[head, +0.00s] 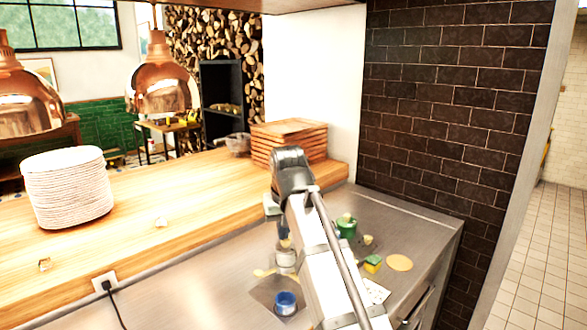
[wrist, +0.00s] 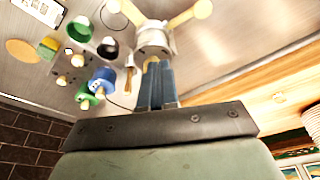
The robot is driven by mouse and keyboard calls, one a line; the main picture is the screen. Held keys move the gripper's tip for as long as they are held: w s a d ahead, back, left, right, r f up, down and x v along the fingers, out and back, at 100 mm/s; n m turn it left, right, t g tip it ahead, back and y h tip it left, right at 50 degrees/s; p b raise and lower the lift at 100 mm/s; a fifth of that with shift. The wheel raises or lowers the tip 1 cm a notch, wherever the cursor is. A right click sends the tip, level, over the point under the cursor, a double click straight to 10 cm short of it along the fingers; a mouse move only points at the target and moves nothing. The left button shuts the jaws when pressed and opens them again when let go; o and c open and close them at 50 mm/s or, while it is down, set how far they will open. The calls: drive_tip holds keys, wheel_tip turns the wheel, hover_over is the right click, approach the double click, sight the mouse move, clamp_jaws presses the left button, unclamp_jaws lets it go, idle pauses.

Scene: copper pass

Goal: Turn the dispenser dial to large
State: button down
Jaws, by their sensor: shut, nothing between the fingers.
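A pale grey, rounded metal body (wrist: 155,38) with yellowish arms sticking out to both sides is likely the dispenser; it also shows in the head view (head: 286,257), partly behind my arm. I cannot make out a dial, its marks or its setting. My gripper (wrist: 158,64) is shut and empty, its blue-grey fingers pointing at this body. The fingertips appear at or very close to its near edge; whether they touch I cannot tell. In the head view my gripper hangs down over the steel counter and is mostly hidden by my arm.
On the steel counter (head: 190,287) stand a blue-topped container (head: 286,303), a green pot (head: 346,228), a sponge (head: 372,264) and a tan disc (head: 399,262). Stacked wooden trays (head: 288,143) and white plates (head: 66,187) sit on the wooden shelf. A brick wall bounds the right.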

wheel_tip(320, 180, up, 3)
drive_tip(key=shift+f, duration=0.2)
